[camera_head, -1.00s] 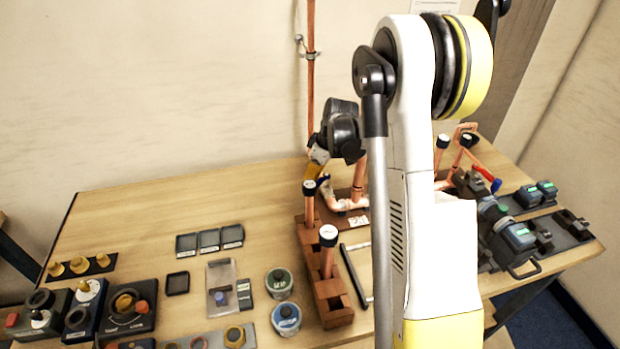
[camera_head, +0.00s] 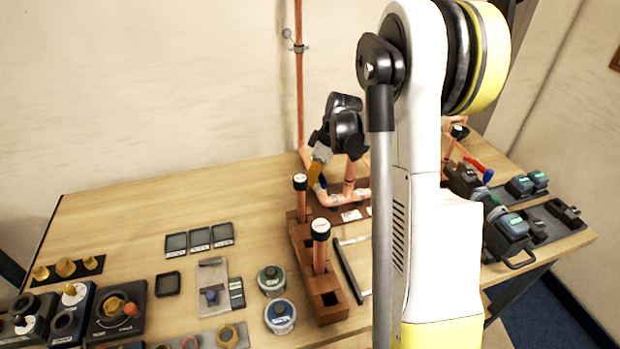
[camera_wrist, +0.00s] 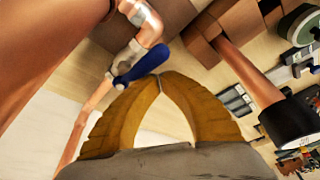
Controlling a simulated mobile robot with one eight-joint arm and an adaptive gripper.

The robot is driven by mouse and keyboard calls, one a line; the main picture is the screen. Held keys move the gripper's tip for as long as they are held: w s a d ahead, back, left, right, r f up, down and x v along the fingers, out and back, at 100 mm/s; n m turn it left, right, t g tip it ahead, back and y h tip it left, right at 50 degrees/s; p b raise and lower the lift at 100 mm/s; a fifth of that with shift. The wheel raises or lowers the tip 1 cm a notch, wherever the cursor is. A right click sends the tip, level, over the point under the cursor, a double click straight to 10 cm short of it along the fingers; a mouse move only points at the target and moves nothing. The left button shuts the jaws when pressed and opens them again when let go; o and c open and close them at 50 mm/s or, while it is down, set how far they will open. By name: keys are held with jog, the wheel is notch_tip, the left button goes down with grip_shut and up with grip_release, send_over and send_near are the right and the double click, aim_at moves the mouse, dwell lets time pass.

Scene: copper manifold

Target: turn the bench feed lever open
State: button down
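A blue lever handle (camera_wrist: 140,62) sits on a silver valve body (camera_wrist: 140,15) on copper pipe in the wrist view. In the head view a small part of the blue handle (camera_head: 321,183) shows just below my gripper (camera_head: 319,163). In the wrist view the two tan fingers of my gripper (camera_wrist: 160,77) meet at their tips, with nothing visible between them. The tips are right by the blue handle, overlapping it in the picture; contact cannot be told. No label shows which lever is the bench feed.
Capped copper pipes (camera_head: 320,252) stand in a brown wooden block (camera_head: 331,310) in front of my gripper. A copper riser (camera_head: 299,85) runs up the wall behind. Two round tins (camera_head: 280,316), trays and tools lie left. Green-labelled devices (camera_head: 508,228) stand right.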

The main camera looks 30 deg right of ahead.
dwell(0.5)
notch_tip(320, 180, up, 9)
jog(key=p, duration=0.1)
jog(key=s+a+r+m+h+b, duration=0.1)
jog(key=s+a+r+m+b, duration=0.15)
jog(key=s+a, duration=0.45)
jog(key=s+a+f+m+t+b, duration=0.2)
jog(key=s+a+b, duration=0.1)
jog(key=s+a, duration=0.3)
jog(key=s+a+f+m+t+h+b, duration=0.1)
jog(key=s+a+f+m+t+b, duration=0.1)
jog(key=s+a, duration=0.5)
jog(key=s+m+b, duration=0.1)
jog(key=s, duration=0.1)
jog(key=shift+s+a+f, duration=0.15)
jog(key=shift+s+f, duration=0.1)
jog(key=shift+s, duration=0.05)
